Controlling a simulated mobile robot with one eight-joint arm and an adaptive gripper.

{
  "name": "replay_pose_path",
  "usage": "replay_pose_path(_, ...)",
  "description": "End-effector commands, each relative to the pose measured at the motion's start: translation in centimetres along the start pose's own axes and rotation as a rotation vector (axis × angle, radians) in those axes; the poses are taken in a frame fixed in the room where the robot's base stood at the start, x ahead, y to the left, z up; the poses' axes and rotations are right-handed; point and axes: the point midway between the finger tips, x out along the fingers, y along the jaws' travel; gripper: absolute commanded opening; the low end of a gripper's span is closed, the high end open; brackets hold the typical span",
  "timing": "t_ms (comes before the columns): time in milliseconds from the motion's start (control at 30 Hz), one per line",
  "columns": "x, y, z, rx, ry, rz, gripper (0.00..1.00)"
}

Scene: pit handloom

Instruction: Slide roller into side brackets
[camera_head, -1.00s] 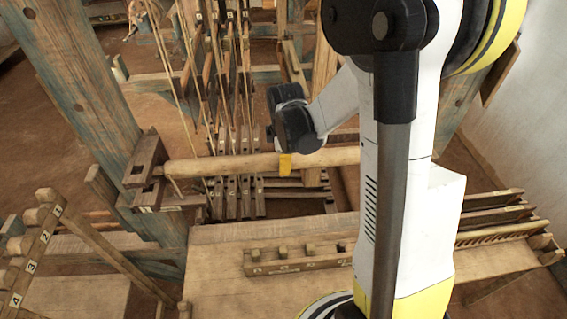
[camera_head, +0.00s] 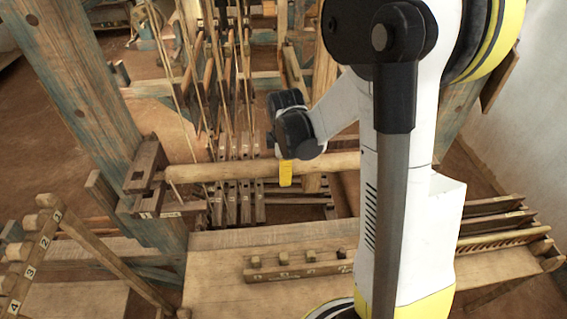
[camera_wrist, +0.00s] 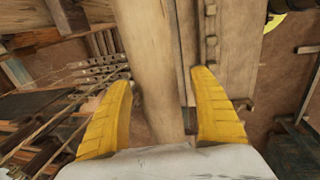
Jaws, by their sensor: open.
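The roller (camera_head: 225,170) is a pale wooden round bar lying level across the loom. Its left end lies next to the left wooden bracket (camera_head: 147,176); I cannot tell whether it is seated. Its right part passes behind my arm, and the right bracket is hidden there. My gripper (camera_wrist: 163,95) is open, with one yellow finger on each side of the roller, which also shows in the wrist view (camera_wrist: 150,65). The left finger is close to the roller, and there is a gap at the right finger. In the head view one yellow finger hangs in front of the roller.
A wooden bench board (camera_head: 215,275) with a pegged rail (camera_head: 300,266) lies in front of the roller. Upright cords and heddle slats (camera_head: 225,90) stand behind it. A thick blue-worn post (camera_head: 90,115) rises at left. A numbered peg rack (camera_head: 35,250) leans at lower left.

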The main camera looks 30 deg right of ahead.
Motion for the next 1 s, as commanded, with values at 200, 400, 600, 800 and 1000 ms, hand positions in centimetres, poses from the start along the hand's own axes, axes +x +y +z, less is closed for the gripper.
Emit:
replay_pose_path(200, -2.8, -0.1, 0.0, 0.000, 0.000, 0.000, 0.72)
replay_pose_path(400, -7.5, -0.1, 0.0, 0.000, 0.000, 0.000, 0.72)
replay_pose_path(600, -10.8, 0.0, 0.0, 0.000, 0.000, 0.001, 0.72)
replay_pose_path(800, -12.0, 0.0, 0.0, 0.000, 0.000, 0.001, 0.72)
replay_pose_path(1000, -12.0, 0.0, 0.0, 0.000, 0.000, 0.001, 0.72)
